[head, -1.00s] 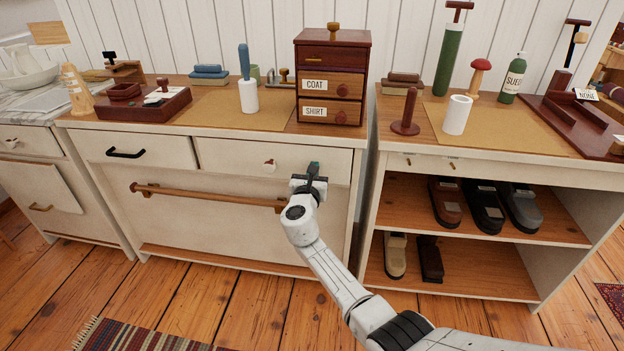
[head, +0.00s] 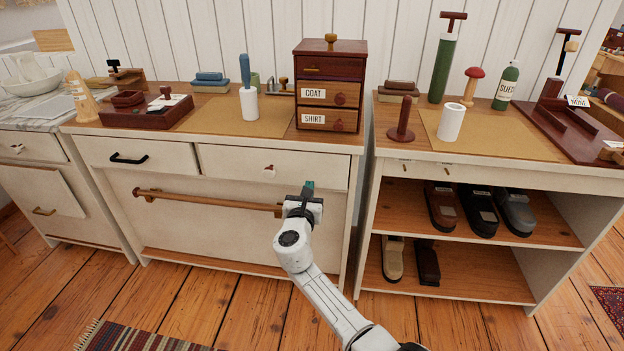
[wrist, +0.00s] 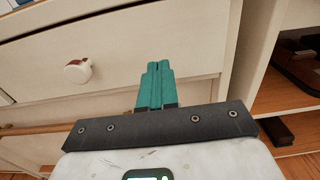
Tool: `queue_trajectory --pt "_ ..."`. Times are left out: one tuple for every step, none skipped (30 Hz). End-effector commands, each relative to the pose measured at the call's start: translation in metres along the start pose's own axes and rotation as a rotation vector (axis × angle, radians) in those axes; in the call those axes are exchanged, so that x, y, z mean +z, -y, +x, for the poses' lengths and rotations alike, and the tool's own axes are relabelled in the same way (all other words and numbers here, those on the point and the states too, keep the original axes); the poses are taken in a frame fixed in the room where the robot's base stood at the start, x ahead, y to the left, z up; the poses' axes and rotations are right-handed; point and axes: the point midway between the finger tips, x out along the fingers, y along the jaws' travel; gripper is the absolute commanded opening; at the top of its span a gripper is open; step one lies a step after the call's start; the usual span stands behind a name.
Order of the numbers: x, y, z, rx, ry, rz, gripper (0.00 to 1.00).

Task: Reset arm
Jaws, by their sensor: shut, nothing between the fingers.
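My gripper (head: 307,188) is in front of the middle cabinet (head: 225,228), below the right end of its right drawer (head: 272,166). In the wrist view, my gripper's teal fingers (wrist: 156,84) are pressed together with nothing between them. The drawer's round knob (wrist: 77,71) is to the left of the fingers and apart from them. In the head view, my white arm reaches up from the bottom edge to the gripper.
A wooden rail (head: 208,201) runs across the cabinet front, its right end close behind my gripper. An open shelf unit (head: 455,281) with shoes stands to the right. A small drawer chest (head: 330,60) stands on the cabinet top. Floor in front is mostly clear.

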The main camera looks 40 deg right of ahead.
Motion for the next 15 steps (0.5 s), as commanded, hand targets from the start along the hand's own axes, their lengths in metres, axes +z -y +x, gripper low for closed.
queue_trajectory --pt "0.001 0.0 -0.011 0.003 -0.002 -0.001 0.0" --pt "0.001 0.0 -0.017 0.002 -0.003 -0.001 0.0" --pt "0.001 0.0 -0.024 0.002 -0.002 0.0 0.0" --pt "0.0 0.0 -0.03 0.003 -0.003 -0.001 0.0" --pt "0.001 -0.001 -0.035 0.003 -0.002 0.0 0.0" --pt "0.0 0.0 -0.042 0.003 -0.003 -0.001 0.0" --pt "0.001 0.0 -0.047 0.002 -0.002 0.0 0.0" --pt "0.001 0.0 -0.051 0.001 -0.002 -0.001 0.0" --pt "0.0 0.0 -0.056 0.002 -0.002 -0.001 0.0" --pt "0.0 0.0 -0.06 0.002 -0.002 -0.001 0.0" --pt "0.0 0.0 -0.062 0.001 -0.001 -0.001 0.0" --pt "0.0 0.0 -0.066 0.001 -0.001 -0.002 0.0" --pt "-0.001 0.0 -0.068 0.0 -0.001 -0.002 0.0" --pt "-0.001 0.0 -0.069 0.0 -0.001 -0.002 0.0" --pt "-0.001 0.0 -0.071 0.0 -0.001 -0.001 0.0"
